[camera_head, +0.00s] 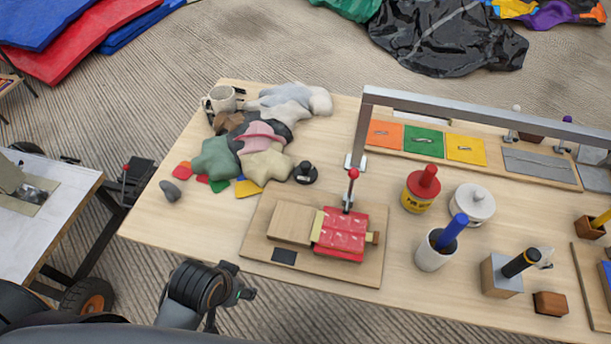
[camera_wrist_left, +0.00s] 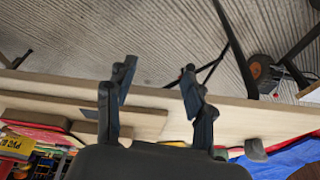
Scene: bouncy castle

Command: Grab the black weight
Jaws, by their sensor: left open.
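The weight cannot be made out in the left wrist view. My right gripper is not in view.
A wooden board (camera_head: 260,235) with a red-padded clamp block (camera_head: 340,232) lies in front of the weight. A metal frame (camera_head: 480,110) rises to the right. A grey stone (camera_head: 171,191) sits near the left edge. Bare table lies between stone and board.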

